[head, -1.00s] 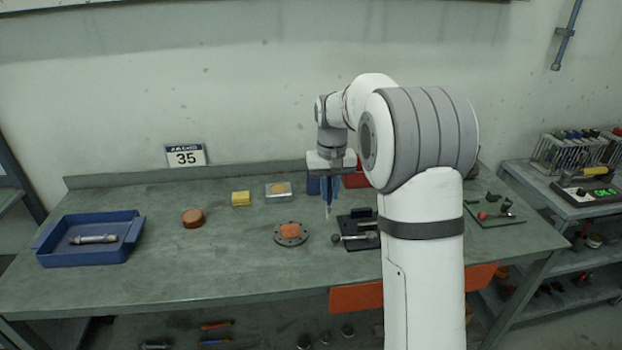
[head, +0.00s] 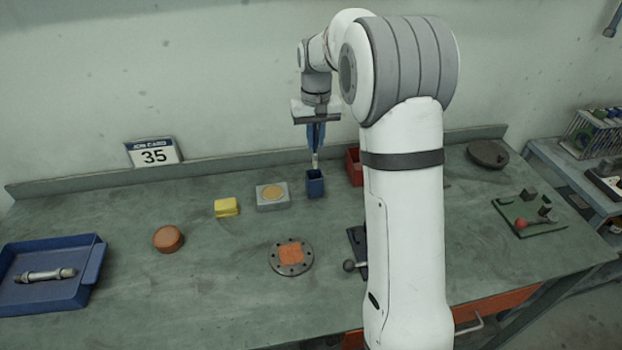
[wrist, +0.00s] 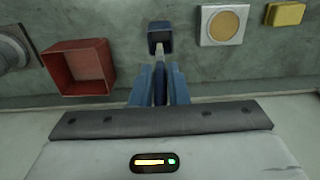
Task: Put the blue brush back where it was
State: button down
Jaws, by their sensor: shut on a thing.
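My gripper (head: 316,140) points down above the back of the bench, shut on the brush (head: 315,160). The brush hangs upright, with its pale lower end showing below the fingers; most of it is hidden between them. In the wrist view my gripper (wrist: 161,84) has blue fingers on both sides of the brush (wrist: 160,65). A small dark-blue square cup (head: 315,184) stands under the brush. The brush's lower end appears over the opening of the cup (wrist: 159,31) in the wrist view; I cannot tell whether it is inside.
A red bin (wrist: 78,68) stands to one side of the cup, and a grey block with a yellow disc (head: 272,197) to the other. The wall is close behind.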

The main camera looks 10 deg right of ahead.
aim_at(315, 167)
notch_tip(315, 167, down, 5)
jog(key=shift+f+p, duration=0.2)
jog(key=shift+p, duration=0.2)
jog(key=shift+s+f, duration=0.1)
jog(key=shift+f, duration=2)
jog(key=c, duration=1.5)
grip_release()
jog(key=shift+c, duration=0.2)
jog(key=shift+o, duration=0.7)
jog(key=shift+r+p, duration=0.25)
jog(key=shift+p, duration=0.05)
notch_tip(315, 167, up, 11)
jog(key=shift+f+b, duration=0.15)
jog(key=shift+b, duration=0.5)
jog(key=shift+s+r, duration=0.1)
jog(key=shift+r, duration=0.5)
jog(key=s+r+t, duration=0.1)
jog(key=s+r, duration=0.1)
jog(key=s, duration=0.5)
jog(key=s+r+t, duration=0.1)
jog(key=s+r, duration=0.2)
jog(key=s, duration=0.4)
jog(key=s+f+t, duration=0.1)
jog(key=s+f, duration=0.3)
jog(key=s, duration=1.3)
jog(key=shift+s, duration=0.15)
